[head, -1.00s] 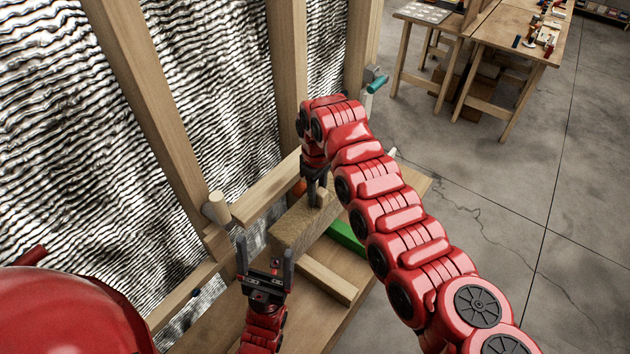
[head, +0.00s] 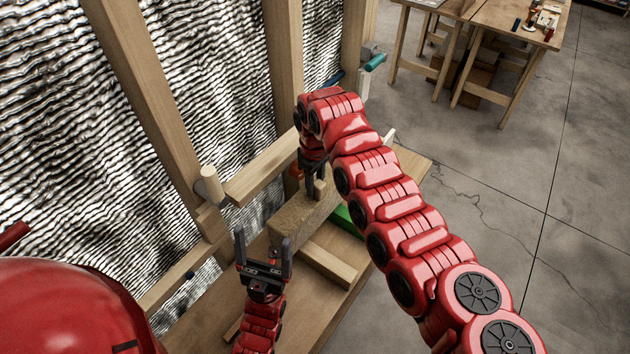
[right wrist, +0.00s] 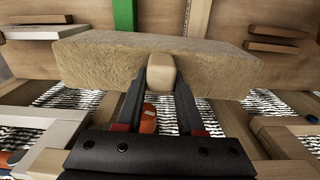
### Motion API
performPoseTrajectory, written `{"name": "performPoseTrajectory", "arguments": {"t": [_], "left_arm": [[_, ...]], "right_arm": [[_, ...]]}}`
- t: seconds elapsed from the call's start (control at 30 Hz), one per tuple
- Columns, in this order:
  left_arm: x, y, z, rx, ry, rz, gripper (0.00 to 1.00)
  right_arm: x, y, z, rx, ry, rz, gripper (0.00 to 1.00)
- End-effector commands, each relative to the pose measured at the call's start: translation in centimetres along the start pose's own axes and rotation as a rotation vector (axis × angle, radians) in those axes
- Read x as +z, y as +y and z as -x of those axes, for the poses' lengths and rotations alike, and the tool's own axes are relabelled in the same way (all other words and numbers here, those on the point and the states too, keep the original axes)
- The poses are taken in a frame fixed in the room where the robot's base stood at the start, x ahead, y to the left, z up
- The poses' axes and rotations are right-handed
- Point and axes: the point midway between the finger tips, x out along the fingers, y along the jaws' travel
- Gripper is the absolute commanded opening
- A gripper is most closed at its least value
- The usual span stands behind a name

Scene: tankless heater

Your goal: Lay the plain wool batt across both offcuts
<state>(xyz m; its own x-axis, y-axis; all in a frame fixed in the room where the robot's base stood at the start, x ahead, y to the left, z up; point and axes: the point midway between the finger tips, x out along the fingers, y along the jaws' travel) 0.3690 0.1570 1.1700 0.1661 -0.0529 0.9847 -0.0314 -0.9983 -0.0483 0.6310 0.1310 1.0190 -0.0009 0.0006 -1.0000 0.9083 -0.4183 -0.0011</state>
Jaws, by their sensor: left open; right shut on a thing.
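The plain wool batt (head: 298,222) is a tan, fibrous block above the wooden bench, beside the stud wall. My right gripper (head: 316,187) is shut on the small wooden grip (right wrist: 162,72) at the batt's side, and the batt spans the right wrist view (right wrist: 110,65). One pale wooden offcut (head: 328,264) lies on the bench near the batt's near end. Another strip of wood (head: 234,326), perhaps the second offcut, is partly hidden behind my left gripper. I cannot tell whether the batt touches either. My left gripper (head: 264,252) is open and empty, just short of the batt.
Wall studs (head: 150,95) with silvery, wrinkled sheeting between stand close on the left. A wooden dowel (head: 210,184) juts from the framing. A trestle table (head: 490,50) stands far off at the back right.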

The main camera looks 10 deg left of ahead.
Motion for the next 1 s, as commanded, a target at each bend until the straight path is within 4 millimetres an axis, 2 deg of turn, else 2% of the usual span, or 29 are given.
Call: {"name": "performPoseTrajectory", "arguments": {"t": [0.03,0.17,1.0], "left_arm": [[0.1,0.0,0.6,0.0,0.0,0.0,0.87],[0.1,0.0,0.8,0.0,0.0,0.0,0.87],[0.2,0.1,1.1,0.0,0.0,0.0,0.87]], "right_arm": [[0.0,0.0,-0.7,0.001,0.0,0.0,0.0],[0.0,0.0,-1.1,0.001,0.001,0.0,0.0],[0.0,0.0,-1.8,0.001,0.001,0.0,0.0]]}}
